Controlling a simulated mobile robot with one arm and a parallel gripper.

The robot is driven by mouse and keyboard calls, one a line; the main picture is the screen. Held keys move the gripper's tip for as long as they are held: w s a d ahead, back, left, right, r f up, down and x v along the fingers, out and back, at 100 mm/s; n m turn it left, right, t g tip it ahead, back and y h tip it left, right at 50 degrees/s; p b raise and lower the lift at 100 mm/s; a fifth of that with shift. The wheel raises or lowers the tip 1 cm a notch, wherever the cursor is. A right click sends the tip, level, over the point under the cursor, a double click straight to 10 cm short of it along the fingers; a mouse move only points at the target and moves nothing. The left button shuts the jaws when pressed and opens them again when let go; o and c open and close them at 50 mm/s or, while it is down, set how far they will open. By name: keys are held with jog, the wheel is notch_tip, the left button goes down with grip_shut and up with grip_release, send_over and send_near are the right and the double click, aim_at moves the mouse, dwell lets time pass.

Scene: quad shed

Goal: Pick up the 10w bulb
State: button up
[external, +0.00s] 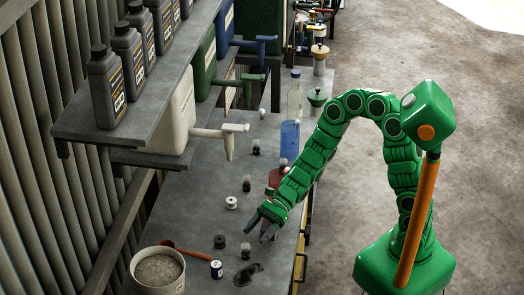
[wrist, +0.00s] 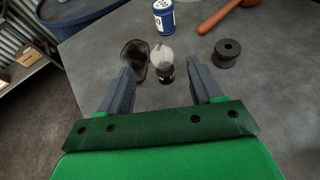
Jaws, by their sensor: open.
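A small bulb with a frosted globe and dark base stands upright on the grey bench in the external view (external: 245,250) and the wrist view (wrist: 162,58). Any wattage marking on it is too small to read. My gripper (external: 259,230) is open and empty, above the bench close to this bulb. In the wrist view my gripper (wrist: 164,84) has the bulb ahead, between the lines of its two fingers but beyond the tips. Other similar small bulbs (external: 246,183) (external: 256,147) stand farther back along the bench.
A dark oval piece (wrist: 134,58) lies close left of the bulb; a dark spool (wrist: 227,52) stands right. A blue can (wrist: 164,17), a red-brown spoon (external: 185,248) and a bucket (external: 158,268) are nearby. A shelf with bottles (external: 107,88) overhangs the bench.

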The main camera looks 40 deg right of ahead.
aim_at(246, 244)
jog(key=shift+x, duration=3.25)
jog(key=shift+c, duration=0.2)
jog(key=shift+w, duration=0.1)
jog(key=c, duration=1)
jog(key=shift+r, duration=0.1)
jog(key=shift+c, duration=0.2)
